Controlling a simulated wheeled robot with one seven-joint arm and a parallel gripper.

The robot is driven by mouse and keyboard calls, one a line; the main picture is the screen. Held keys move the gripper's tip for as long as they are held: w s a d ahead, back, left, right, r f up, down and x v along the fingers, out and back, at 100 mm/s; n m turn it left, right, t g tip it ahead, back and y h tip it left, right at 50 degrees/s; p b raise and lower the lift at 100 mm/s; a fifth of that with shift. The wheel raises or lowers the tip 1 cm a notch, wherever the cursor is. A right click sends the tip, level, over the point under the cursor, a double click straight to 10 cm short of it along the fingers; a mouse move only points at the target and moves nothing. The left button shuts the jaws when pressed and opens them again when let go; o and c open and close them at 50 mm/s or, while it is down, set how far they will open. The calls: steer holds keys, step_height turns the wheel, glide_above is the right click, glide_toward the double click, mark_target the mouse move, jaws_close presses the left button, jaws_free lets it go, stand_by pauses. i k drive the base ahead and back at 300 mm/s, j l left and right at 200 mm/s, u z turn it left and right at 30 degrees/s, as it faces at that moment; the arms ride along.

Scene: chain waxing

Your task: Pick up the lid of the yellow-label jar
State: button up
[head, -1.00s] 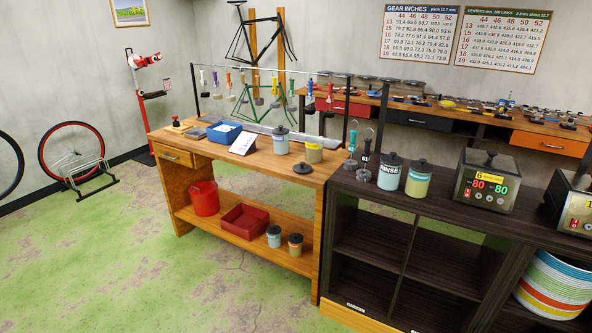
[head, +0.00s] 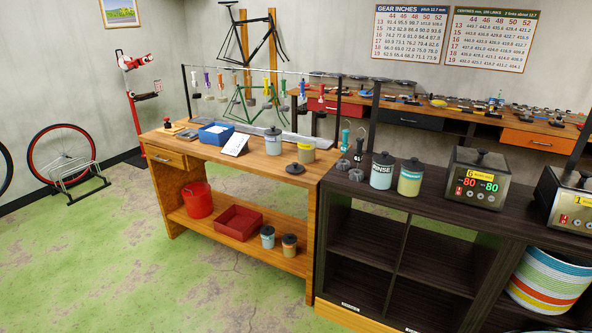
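A jar with a yellow label (head: 308,150) stands near the right end of the wooden workbench (head: 262,167). No lid shows on its top. A black round lid with a knob (head: 295,169) lies flat on the bench top, just in front of that jar and apart from it. A light blue jar with a black lid (head: 273,145) stands to its left. My gripper is not in view.
A rail of tools (head: 262,73) spans above the bench. The green floor in front is clear.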

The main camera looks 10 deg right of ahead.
mark_target(295, 168)
steer(key=i+u, duration=0.45)
steer(key=i, duration=2.7)
